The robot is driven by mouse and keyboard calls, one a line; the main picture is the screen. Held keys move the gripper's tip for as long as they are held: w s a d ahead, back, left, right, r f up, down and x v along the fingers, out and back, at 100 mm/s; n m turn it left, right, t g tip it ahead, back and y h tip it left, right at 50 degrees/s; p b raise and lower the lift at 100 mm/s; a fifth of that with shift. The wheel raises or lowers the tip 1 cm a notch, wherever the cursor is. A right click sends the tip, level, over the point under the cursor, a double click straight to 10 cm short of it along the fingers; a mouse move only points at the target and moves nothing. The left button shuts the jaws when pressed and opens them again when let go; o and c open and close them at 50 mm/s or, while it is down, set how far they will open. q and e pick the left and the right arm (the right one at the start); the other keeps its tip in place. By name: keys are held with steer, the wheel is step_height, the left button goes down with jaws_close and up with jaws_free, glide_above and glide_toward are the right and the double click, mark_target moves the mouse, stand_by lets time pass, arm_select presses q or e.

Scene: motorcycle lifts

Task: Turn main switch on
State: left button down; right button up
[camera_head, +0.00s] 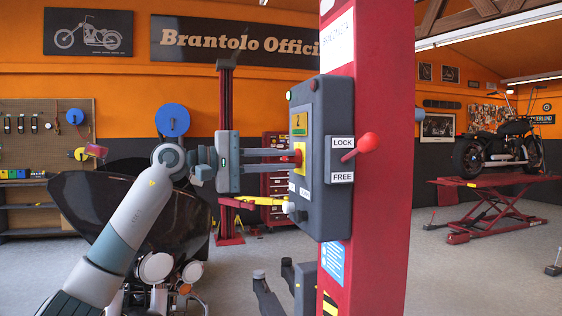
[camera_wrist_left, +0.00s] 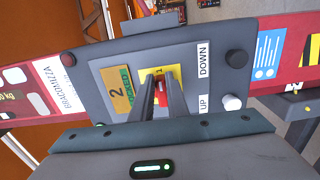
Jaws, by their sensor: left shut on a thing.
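The grey control box (camera_head: 322,150) is fixed to the red lift post (camera_head: 377,190). The main switch is a red knob (camera_head: 299,155) on a yellow plate on the box's left face. My left gripper (camera_head: 290,156) reaches in from the left and is shut on the red knob. In the left wrist view the fingers (camera_wrist_left: 163,86) close around the red knob (camera_wrist_left: 162,86) in front of the yellow plate (camera_wrist_left: 148,74). The fingers partly hide the knob, so its exact angle is hard to tell. My right gripper is not in view.
A red lever (camera_head: 362,145) beside LOCK and FREE labels sticks out from the box. Black and white buttons (camera_wrist_left: 232,102) sit near the UP and DOWN labels. A motorcycle (camera_head: 500,146) stands on a red lift at right; a dark motorcycle (camera_head: 150,215) is behind my left arm.

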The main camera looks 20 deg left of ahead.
mark_target(288, 161)
arm_select(q)
steer(key=c, duration=1.7)
jaws_free()
steer(key=shift+f, duration=0.1)
steer(key=shift+s+a, duration=0.1)
